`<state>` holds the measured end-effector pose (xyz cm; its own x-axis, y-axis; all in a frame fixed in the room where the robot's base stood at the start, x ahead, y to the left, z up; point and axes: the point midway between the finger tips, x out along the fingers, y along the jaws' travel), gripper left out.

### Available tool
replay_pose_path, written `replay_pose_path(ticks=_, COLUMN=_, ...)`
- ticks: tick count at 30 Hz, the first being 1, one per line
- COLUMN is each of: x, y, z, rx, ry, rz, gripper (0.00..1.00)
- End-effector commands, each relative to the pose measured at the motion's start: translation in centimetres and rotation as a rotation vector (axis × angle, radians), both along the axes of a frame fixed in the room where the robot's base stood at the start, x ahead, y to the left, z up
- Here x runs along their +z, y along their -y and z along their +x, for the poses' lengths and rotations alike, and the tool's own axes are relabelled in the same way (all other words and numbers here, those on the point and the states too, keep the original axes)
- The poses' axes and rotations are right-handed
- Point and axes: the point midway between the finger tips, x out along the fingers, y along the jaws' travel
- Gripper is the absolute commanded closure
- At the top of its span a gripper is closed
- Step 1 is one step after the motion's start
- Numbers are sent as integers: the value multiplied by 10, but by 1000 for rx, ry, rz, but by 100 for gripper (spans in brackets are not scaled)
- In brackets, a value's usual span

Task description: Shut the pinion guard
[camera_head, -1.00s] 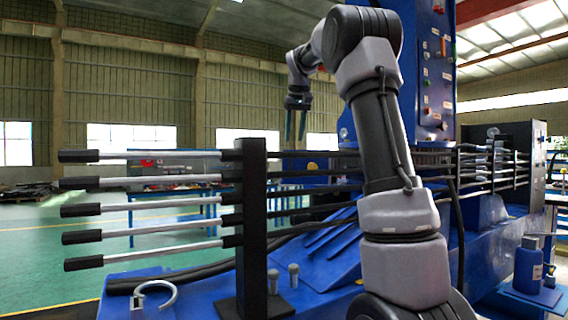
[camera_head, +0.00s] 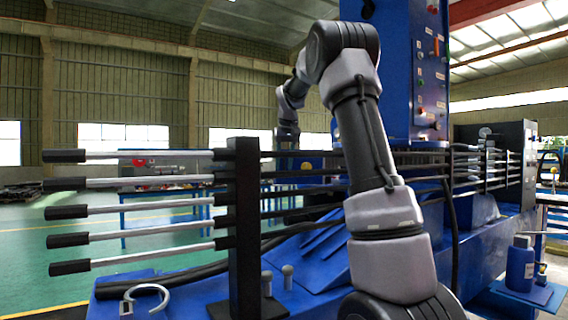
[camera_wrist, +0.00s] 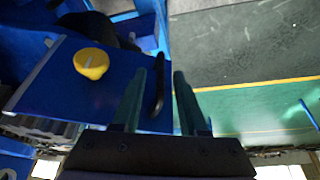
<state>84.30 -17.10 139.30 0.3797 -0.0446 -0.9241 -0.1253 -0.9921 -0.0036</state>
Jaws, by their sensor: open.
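In the wrist view a blue panel (camera_wrist: 112,68), which looks like the pinion guard, carries a yellow knob (camera_wrist: 91,63). A black bar handle (camera_wrist: 158,85) runs along its right edge. My gripper (camera_wrist: 160,75) is open, its two fingers apart, and the handle appears between them. I cannot tell whether the fingers touch it or how deep they are. In the head view my gripper (camera_head: 286,139) is small and far off, its fingers mostly hidden behind the dark rods. A yellow spot (camera_head: 307,166) shows below right of it, probably the same knob. The panel's opening angle is unclear.
Several silver levers with black grips (camera_head: 150,172) reach left from a black post (camera_head: 245,225), between the camera and my gripper. A blue cabinet with buttons (camera_head: 420,75) stands on the right. Green floor (camera_head: 30,235) is clear at left.

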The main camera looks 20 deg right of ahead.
Motion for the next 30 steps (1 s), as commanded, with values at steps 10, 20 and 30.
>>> replay_pose_path(ticks=10, x=0, y=0, z=0, rx=0, ry=0, rz=0, gripper=100)
replay_pose_path(ticks=20, x=1, y=0, z=0, rx=1, ry=1, rz=-1, gripper=100)
replay_pose_path(ticks=30, x=1, y=0, z=0, rx=1, ry=1, rz=-1, gripper=100)
